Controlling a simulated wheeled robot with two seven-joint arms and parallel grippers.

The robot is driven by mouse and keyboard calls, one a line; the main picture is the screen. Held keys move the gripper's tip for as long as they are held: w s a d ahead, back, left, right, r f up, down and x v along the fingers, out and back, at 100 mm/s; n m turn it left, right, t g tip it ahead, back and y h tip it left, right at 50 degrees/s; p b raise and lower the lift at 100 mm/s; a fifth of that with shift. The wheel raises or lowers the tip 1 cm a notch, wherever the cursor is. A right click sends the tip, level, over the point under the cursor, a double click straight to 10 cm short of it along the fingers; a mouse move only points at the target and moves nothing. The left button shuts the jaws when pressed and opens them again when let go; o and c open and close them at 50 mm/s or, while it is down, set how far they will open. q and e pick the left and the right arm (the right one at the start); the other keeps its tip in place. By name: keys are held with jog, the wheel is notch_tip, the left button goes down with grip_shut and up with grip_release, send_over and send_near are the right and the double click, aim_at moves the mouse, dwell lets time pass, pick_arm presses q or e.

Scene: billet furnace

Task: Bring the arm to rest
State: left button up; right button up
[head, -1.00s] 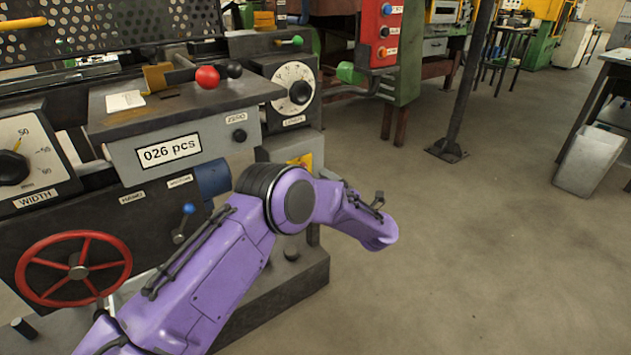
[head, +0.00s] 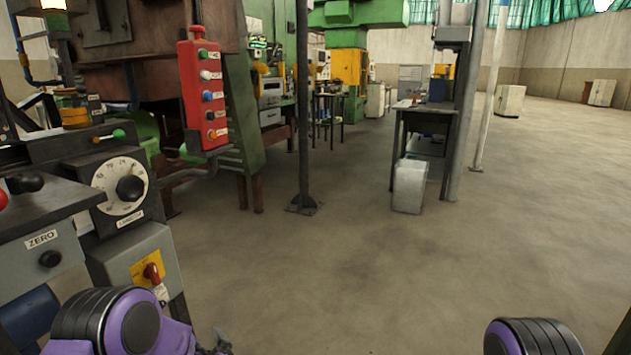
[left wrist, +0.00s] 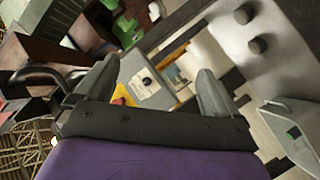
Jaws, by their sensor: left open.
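My left arm (head: 130,325) shows at the bottom left of the head view as a purple link with a dark ringed joint, in front of the machine's control boxes. My left gripper (left wrist: 155,78) shows in the left wrist view with its two grey fingers wide apart. Nothing is held between them. A grey box with a black knob shows beyond the gap. A dark ringed joint of my right arm (head: 535,338) shows at the bottom right of the head view. My right gripper is out of view.
A grey control box (head: 138,262) with a red switch and a dial (head: 120,186) stand close at the left. A red button panel (head: 204,95) hangs behind them. A dark post (head: 303,110) and a table (head: 424,108) stand farther back. The middle floor is clear.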

pick_arm(q)
jog(key=s+f+m+g+h, duration=0.2)
jog(key=s+f+m, duration=0.3)
jog(key=s, duration=0.5)
jog(key=s+f+m+g+h, duration=0.25)
jog(key=s+f, duration=0.35)
jog(key=s, duration=0.3)
jog(key=s+a+f+m+g, duration=0.2)
jog(key=s+g, duration=0.3)
jog(key=s, duration=1.3)
notch_tip(320, 180, up, 15)
jog(key=p, duration=1.5)
jog(key=shift+a, duration=0.2)
jog(key=shift+n+t, duration=0.25)
